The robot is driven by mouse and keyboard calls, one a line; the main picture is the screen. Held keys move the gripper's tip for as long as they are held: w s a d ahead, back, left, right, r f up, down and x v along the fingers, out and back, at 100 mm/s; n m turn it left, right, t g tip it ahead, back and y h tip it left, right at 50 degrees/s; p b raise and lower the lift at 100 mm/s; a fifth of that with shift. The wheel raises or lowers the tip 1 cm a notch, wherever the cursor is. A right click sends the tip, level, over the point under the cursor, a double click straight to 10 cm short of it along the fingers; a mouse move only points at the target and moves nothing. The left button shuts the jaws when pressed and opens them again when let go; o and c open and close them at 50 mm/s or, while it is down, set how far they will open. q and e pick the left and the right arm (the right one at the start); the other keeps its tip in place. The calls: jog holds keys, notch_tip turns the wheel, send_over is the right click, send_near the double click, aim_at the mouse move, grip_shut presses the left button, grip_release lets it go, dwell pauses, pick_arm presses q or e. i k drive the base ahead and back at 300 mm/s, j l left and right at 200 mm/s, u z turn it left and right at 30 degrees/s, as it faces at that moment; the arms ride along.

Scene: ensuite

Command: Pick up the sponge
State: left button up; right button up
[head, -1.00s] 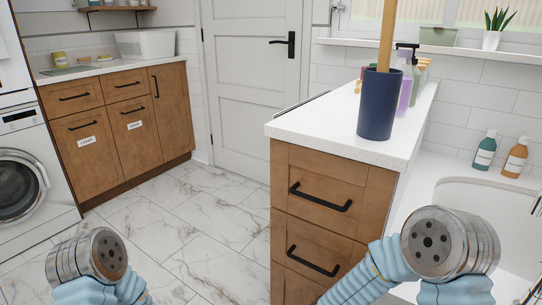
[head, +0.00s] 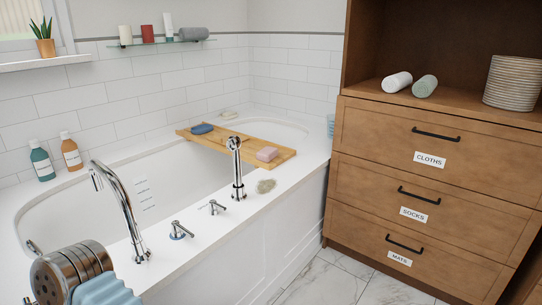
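A small rough beige-green lump (head: 265,186) lies on the white bath rim, right of the chrome taps; it looks like a natural sponge. A pink block (head: 267,154) lies on the right end of the wooden bath tray (head: 227,146). A dark blue rounded piece (head: 203,128) lies on its left end. I cannot tell for sure which of these is the sponge. Neither gripper shows.
A tall chrome spout (head: 118,205), tap handles and a hand shower (head: 236,165) stand on the near bath rim. Two bottles (head: 71,150) stand at the left. A wooden drawer unit (head: 420,190) stands at the right. The marble floor (head: 335,280) before it is clear.

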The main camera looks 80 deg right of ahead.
aim_at(268, 154)
jog(key=z, duration=2.7)
